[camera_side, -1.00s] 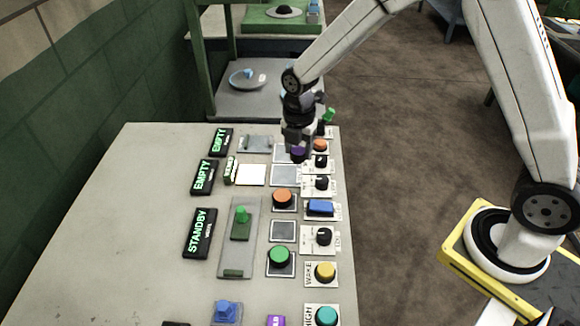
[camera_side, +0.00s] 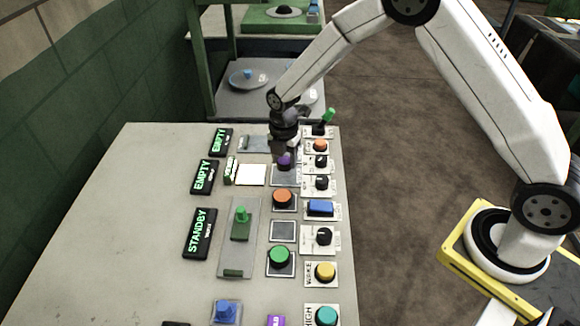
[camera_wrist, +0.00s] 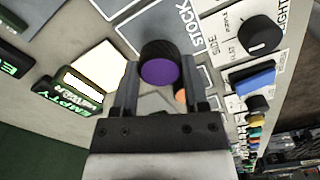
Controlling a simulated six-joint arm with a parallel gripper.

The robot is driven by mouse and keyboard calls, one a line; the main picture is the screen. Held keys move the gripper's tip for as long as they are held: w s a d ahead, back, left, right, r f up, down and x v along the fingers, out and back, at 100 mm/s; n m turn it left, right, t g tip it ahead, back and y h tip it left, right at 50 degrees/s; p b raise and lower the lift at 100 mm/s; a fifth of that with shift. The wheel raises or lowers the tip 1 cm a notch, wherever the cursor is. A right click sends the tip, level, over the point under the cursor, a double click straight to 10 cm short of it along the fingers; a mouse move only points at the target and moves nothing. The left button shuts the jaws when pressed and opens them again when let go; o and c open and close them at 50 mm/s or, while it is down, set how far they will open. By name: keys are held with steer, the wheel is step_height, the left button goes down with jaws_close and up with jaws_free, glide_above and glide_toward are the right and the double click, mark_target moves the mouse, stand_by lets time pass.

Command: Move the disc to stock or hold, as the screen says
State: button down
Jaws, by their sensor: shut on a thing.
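A purple-topped disc with a dark ribbed side (camera_wrist: 160,70) sits between the two fingers of my gripper (camera_wrist: 158,85) in the wrist view. In the side view the purple disc (camera_side: 284,160) shows under my gripper (camera_side: 284,148), over or on a grey square pad (camera_side: 284,180). I cannot tell whether it touches the pad. A square marked STOCK (camera_wrist: 165,18) lies just beyond the disc in the wrist view. Small screens stand on the left: two read EMPTY (camera_side: 204,176) (camera_side: 220,141) and one reads STANDBY (camera_side: 200,233).
An orange disc (camera_side: 283,198) and a green disc (camera_side: 280,255) sit on nearby pads. A column of knobs and buttons (camera_side: 322,183) runs along the table's right edge, with a green-tipped lever (camera_side: 327,116) at the far end. The table's left side (camera_side: 110,220) is clear.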

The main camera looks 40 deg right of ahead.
mark_target(285, 160)
steer(key=shift+f, duration=1.3)
steer(key=shift+f, duration=0.1)
steer(key=shift+c, duration=0.5)
jaws_free()
step_height(285, 160, up, 12)
steer(key=shift+s, duration=0.1)
